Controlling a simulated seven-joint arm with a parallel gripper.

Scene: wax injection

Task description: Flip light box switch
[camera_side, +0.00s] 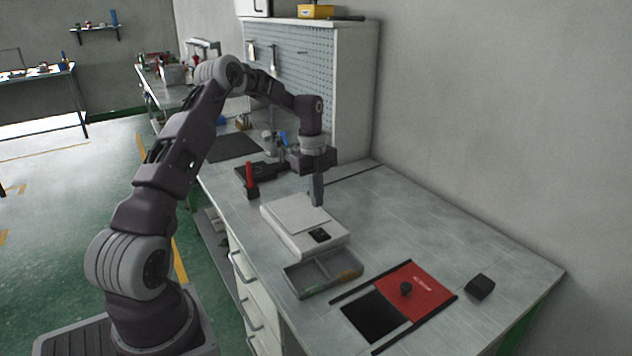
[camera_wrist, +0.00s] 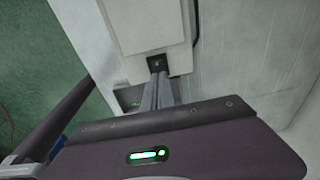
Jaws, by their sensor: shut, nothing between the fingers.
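The light box (camera_side: 284,228) is a low white box with a pale flat top, on the grey workbench in the side view. A small black panel (camera_side: 319,236) sits on its top at the near right end. My gripper (camera_side: 317,203) is shut and empty, pointing straight down at the box's far right edge. In the wrist view the shut fingers of my gripper (camera_wrist: 159,80) lie just below a small black switch-like piece (camera_wrist: 156,63) at the end of the white box (camera_wrist: 148,30). I cannot tell whether the fingertips touch it.
A grey divided tray (camera_side: 322,273) stands just in front of the box. A red-handled tool (camera_side: 250,177) stands behind-left. The bench beside the wall is clear.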

